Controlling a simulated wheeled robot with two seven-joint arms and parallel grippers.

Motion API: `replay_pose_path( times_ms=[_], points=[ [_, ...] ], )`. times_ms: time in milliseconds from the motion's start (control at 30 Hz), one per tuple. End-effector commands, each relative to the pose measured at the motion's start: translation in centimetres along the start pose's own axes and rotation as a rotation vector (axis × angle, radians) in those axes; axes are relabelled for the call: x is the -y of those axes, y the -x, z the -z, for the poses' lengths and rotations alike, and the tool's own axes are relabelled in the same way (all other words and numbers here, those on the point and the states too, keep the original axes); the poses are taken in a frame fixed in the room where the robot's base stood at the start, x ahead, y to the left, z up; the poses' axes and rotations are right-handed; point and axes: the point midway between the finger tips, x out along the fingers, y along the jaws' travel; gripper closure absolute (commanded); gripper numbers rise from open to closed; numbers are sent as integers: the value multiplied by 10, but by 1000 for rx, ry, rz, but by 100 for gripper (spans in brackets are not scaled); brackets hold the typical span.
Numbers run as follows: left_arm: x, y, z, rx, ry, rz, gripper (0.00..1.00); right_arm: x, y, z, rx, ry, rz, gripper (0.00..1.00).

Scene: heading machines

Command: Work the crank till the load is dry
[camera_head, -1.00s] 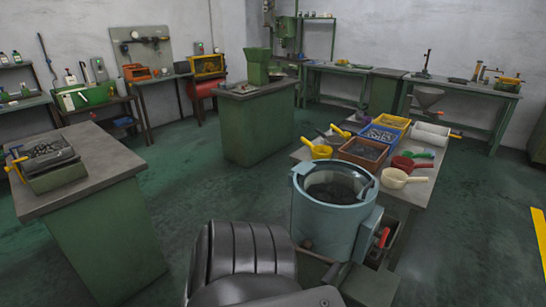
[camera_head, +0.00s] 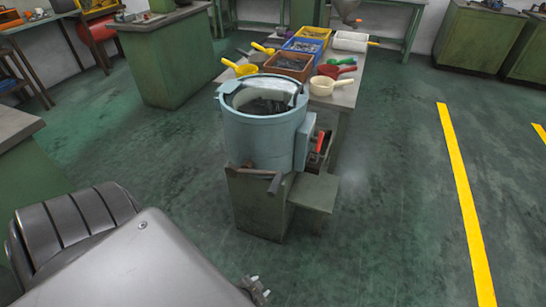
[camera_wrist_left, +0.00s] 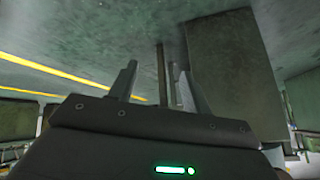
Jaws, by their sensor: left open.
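A blue-grey drum machine (camera_head: 262,140) stands upright on a green pedestal in the head view. Its open top shows a dark load (camera_head: 264,106) of small pieces; whether they are wet I cannot tell. A red handle (camera_head: 319,142) sits on the drum's right side, by a grey housing; the rest of the crank is hard to make out. My left gripper (camera_head: 256,290) is low in the head view, in front of the pedestal and apart from it. In the left wrist view its two fingers (camera_wrist_left: 155,88) are spread and empty. My right gripper is out of view.
Behind the drum, a table (camera_head: 347,92) holds colored bins, scoops and a white roll. A green platform (camera_head: 314,191) juts from the pedestal's right side. A green cabinet (camera_head: 165,60) stands at back left. Floor is open right, up to a yellow line (camera_head: 465,200).

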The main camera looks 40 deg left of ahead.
Motion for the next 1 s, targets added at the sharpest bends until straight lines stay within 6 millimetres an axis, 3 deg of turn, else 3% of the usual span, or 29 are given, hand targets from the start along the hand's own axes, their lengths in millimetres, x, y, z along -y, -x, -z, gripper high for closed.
replay_pose_path(
  times_ms=[33, 67, 100, 200, 300, 400, 500, 633, 800, 1000],
  points=[
    [11, -16, 31, -105, 11, 48, 51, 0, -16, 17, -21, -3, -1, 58],
    [22, -14, 54, -164, 15, 79, 51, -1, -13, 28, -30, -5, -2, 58],
    [35, -8, 84, -241, 23, 120, 51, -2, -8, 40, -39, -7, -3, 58],
    [69, 21, 146, -415, 48, 221, 51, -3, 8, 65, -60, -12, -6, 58],
    [99, 60, 190, -559, 77, 310, 51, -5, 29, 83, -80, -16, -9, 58],
    [122, 98, 217, -667, 102, 381, 51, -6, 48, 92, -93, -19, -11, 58],
    [137, 128, 232, -740, 123, 428, 51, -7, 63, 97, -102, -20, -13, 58],
    [146, 151, 241, -787, 136, 460, 51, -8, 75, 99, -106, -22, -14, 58],
    [149, 157, 245, -797, 139, 467, 51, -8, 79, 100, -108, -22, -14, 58],
    [158, 144, 258, -799, 138, 467, 51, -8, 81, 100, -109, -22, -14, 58]
  ],
)
